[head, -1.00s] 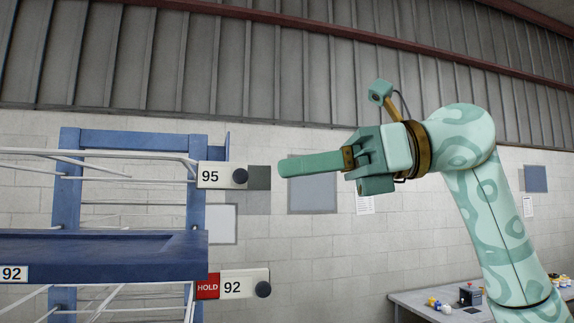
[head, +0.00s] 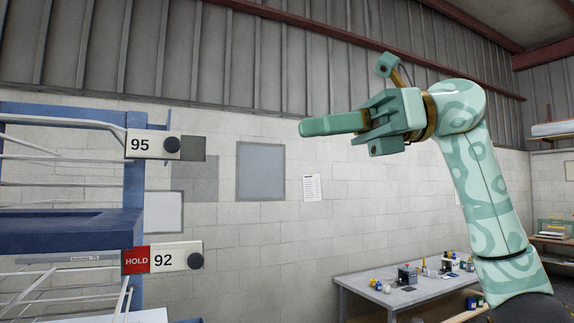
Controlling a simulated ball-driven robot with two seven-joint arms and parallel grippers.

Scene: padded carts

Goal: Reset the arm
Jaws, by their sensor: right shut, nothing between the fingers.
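My right arm rises from the lower right in the head view, and its right gripper (head: 305,128) points left at upper middle. The fingers are shut together with nothing between them. The gripper is in the air, to the right of the blue cart and apart from it. My left gripper is out of view.
A blue padded cart (head: 65,232) with white wire racks fills the left side. A grey workbench (head: 365,287) with small items stands at lower right. Open space lies between cart and arm.

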